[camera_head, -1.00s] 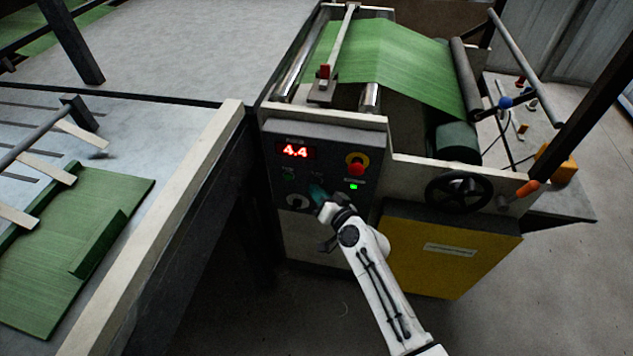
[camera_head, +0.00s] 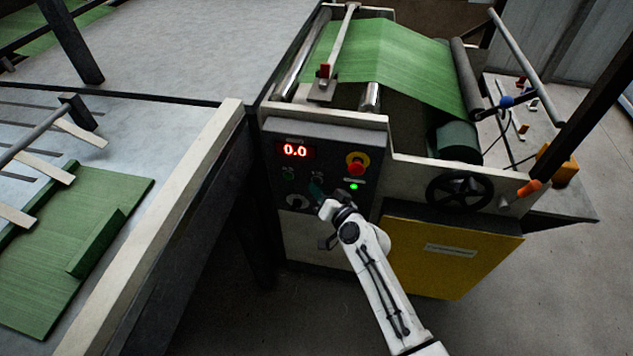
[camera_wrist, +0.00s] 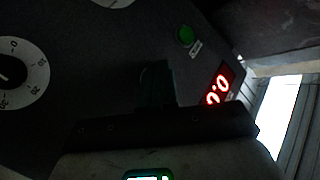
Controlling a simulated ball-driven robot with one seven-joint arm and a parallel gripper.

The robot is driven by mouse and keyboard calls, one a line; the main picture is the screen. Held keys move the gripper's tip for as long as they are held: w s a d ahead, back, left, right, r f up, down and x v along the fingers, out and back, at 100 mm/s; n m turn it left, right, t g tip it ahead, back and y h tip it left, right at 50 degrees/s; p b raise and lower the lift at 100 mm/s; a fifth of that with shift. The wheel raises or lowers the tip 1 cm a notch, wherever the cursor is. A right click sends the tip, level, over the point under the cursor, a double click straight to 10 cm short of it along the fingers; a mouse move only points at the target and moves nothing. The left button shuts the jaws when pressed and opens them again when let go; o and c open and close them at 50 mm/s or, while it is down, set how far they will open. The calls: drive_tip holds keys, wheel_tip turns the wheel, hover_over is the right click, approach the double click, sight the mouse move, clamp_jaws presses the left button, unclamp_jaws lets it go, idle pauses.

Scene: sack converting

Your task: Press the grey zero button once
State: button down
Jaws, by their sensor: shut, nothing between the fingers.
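The dark control panel (camera_head: 333,150) is on the front of the machine. Its red display (camera_head: 295,151) reads 0.0, and the display also shows in the wrist view (camera_wrist: 217,88). My gripper (camera_head: 316,189) is shut and empty, with its dark teal fingertips at the panel below and right of the display. In the wrist view the fingers (camera_wrist: 157,85) point at the panel face. The grey zero button cannot be made out; the fingers seem to cover its spot. I cannot tell whether the fingertips touch it.
A green button (camera_head: 288,174) and a white dial (camera_head: 297,202) lie left of my gripper. A red emergency stop (camera_head: 356,168) on yellow and a lit green lamp (camera_head: 354,186) lie right. A black handwheel (camera_head: 459,190) stands further right.

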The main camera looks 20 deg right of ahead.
drive_tip(key=shift+s, duration=0.1)
drive_tip(key=shift+s+a+p, duration=0.35)
drive_tip(key=shift+s+a, duration=0.1)
drive_tip(key=shift+s, duration=0.15)
drive_tip(key=shift+s+a, duration=0.1)
drive_tip(key=s+a+p, duration=0.1)
drive_tip(key=s, duration=0.1)
drive_tip(key=s+a+p, duration=0.1)
drive_tip(key=s, duration=0.1)
drive_tip(key=shift+a, duration=0.4)
drive_tip(key=shift+w, duration=0.1)
idle(0.6)
